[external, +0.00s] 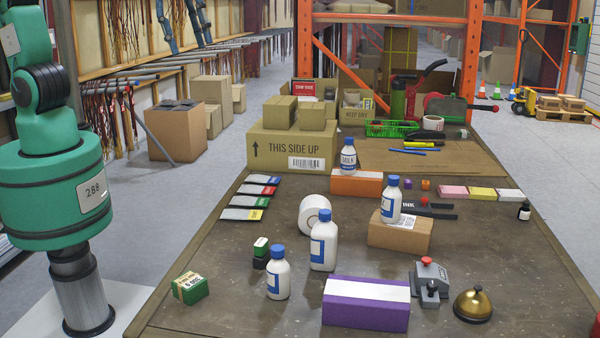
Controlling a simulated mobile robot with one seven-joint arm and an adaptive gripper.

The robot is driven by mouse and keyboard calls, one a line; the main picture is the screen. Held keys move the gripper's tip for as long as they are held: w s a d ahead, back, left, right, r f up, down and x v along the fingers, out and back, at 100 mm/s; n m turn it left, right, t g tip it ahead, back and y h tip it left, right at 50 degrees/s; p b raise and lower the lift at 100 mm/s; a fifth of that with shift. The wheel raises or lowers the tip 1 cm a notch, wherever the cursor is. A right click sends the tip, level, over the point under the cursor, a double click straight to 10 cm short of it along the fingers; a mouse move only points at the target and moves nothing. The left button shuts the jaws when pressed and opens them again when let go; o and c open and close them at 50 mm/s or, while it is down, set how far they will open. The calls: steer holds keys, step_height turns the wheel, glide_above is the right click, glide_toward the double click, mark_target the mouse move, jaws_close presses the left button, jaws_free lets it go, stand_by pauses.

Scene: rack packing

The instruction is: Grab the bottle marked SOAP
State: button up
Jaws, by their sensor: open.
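Several white bottles with blue caps and blue-and-white labels stand upright on the table. A large one (331,246) is near the middle, and a smaller one (283,284) is in front of it to the left. Another bottle (393,211) stands on a small cardboard box. A further bottle (349,166) stands on an orange-and-white block at the back; its label seems to read MILK. I cannot read SOAP on any bottle; the front labels are turned partly away. My arm rises at the left edge, and my gripper is outside the picture.
A purple block (366,315), a grey stapler-like device (431,278) and a brass bell (473,304) are at the front. A white roll (313,213) lies behind the large bottle. A large carton (285,147) stands behind.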

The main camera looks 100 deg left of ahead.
steer(key=w+d+f, duration=0.5)
steer(key=w+f, duration=0.1)
steer(key=w, duration=0.2)
steer(key=n+g+b, duration=0.1)
steer(key=n+g, duration=0.1)
steer(key=g, duration=0.1)
glide_above(276, 247)
step_height(276, 247, down, 25)
steer(key=shift+a+f, duration=0.1)
steer(key=shift+f, duration=0.3)
step_height(276, 247, down, 7)
steer(key=shift+f+b, duration=0.15)
steer(key=shift+b, duration=0.7)
steer(key=shift+f, duration=0.65)
